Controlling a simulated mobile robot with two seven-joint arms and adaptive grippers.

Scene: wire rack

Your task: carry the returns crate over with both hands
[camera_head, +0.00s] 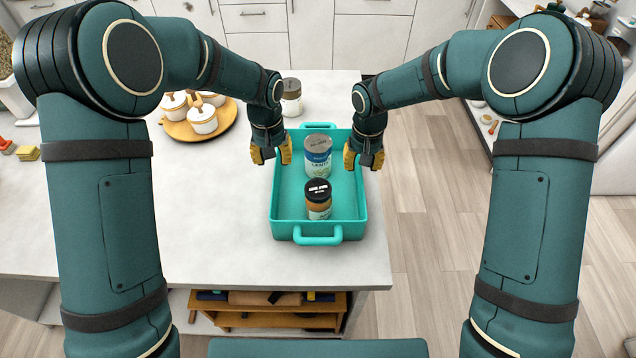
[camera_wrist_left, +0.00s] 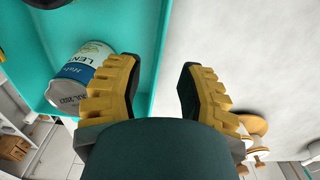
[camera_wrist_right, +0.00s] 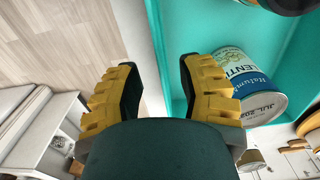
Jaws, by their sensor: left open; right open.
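The returns crate is a teal tray (camera_head: 290,225) with a handle at its near end, resting on the white counter near its right edge. Inside stand a blue-and-white lentil can (camera_head: 318,160) and, nearer, a small jar with a black lid (camera_head: 318,200). My left gripper (camera_head: 272,155) is open at the crate's left wall; in the left wrist view its fingers (camera_wrist_left: 160,88) lie either side of the rim. My right gripper (camera_head: 363,158) is open at the right wall; in the right wrist view its fingers (camera_wrist_right: 158,85) lie either side of that rim. Whether they touch it cannot be told.
A round wooden tray (camera_head: 190,130) with white lidded pots stands to the left on the counter (camera_head: 210,220). A jar (camera_head: 291,97) stands just behind the crate. Wooden floor (camera_head: 430,220) lies to the right.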

